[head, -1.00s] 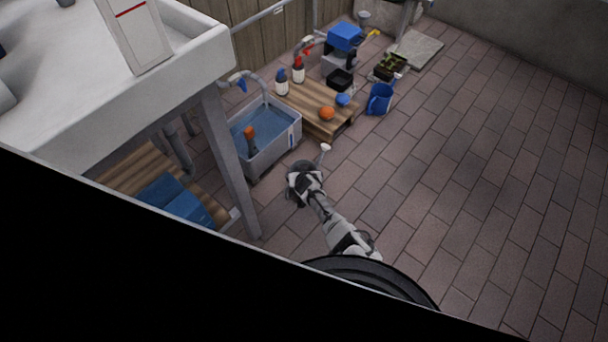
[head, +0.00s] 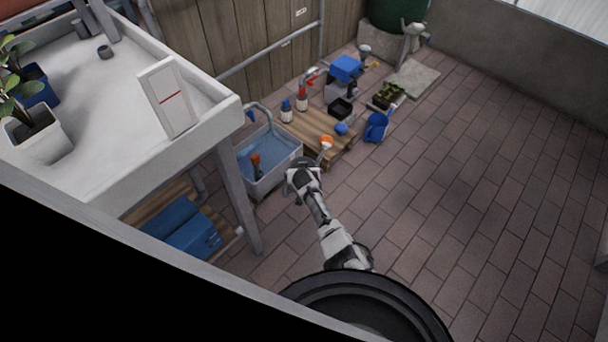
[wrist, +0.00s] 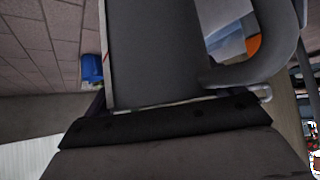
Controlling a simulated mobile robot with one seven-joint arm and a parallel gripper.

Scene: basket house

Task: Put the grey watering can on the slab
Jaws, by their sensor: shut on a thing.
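The grey watering can fills much of the wrist view (wrist: 150,55), with its curved handle at the right. Most of the can is hidden by my gripper in the head view. The slab (head: 418,78) is a pale, flat block on the paving at the far back, well beyond my gripper; its visible top looks bare.
A water tub (head: 285,165) and a wooden pallet (head: 310,128) with bottles and balls lie ahead. A blue bucket (head: 377,127) and a planter (head: 387,96) stand before the slab. A white table (head: 130,140) is at left. Paving at right is clear.

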